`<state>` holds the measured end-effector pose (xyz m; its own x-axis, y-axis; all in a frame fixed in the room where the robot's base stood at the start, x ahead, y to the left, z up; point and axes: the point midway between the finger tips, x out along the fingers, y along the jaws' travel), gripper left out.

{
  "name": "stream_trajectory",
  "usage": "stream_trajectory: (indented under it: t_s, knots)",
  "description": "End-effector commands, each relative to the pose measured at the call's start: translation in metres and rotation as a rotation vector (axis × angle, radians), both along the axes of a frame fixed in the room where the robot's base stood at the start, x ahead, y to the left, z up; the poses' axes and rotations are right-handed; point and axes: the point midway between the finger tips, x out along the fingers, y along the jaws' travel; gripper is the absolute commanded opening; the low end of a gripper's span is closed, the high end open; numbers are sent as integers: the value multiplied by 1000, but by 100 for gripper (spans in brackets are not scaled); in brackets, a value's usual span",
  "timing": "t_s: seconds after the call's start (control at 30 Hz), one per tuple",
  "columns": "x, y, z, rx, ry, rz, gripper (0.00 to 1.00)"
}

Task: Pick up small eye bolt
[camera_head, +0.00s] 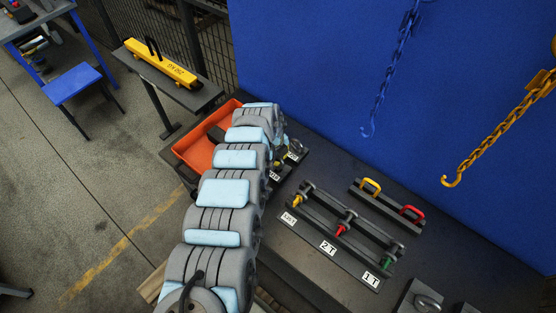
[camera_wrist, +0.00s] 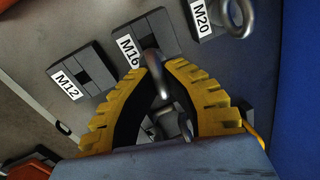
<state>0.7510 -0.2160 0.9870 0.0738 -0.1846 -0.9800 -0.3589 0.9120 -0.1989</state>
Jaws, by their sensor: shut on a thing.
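In the wrist view, my gripper (camera_wrist: 160,70) has its yellow ridged fingers closed together at the tips around a grey metal eye bolt (camera_wrist: 162,86). The bolt's curved ring shows between the fingertips, and shiny metal shows below, inside the fingers. The tips are over the lower edge of the block labelled M16 (camera_wrist: 162,29); I cannot tell whether the bolt touches it. The M12 block (camera_wrist: 93,71) to the left looks empty. A larger eye bolt (camera_wrist: 236,32) is at the M20 block (camera_wrist: 202,20). In the head view, my arm hides most of the gripper.
In the head view, an orange bin (camera_head: 184,152) is left of my arm. A rack with labels such as 2 T (camera_head: 328,247) stands to the right on the dark bench. Blue (camera_head: 381,80) and yellow (camera_head: 490,133) chains hang before the blue wall.

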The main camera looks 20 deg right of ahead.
Motion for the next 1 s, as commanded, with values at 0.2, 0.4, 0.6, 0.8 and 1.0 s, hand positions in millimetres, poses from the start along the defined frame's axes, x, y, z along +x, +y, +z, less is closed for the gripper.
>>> stream_trajectory:
  t_s: [0.2,0.4,0.6,0.8,1.0]
  knots:
    - [-16,7,20,4,-1,0,0]
    - [-31,10,43,5,-1,-2,0]
    - [-47,11,56,4,5,-5,0]
    - [-61,16,62,8,8,-4,0]
    - [-77,20,70,5,7,-2,0]
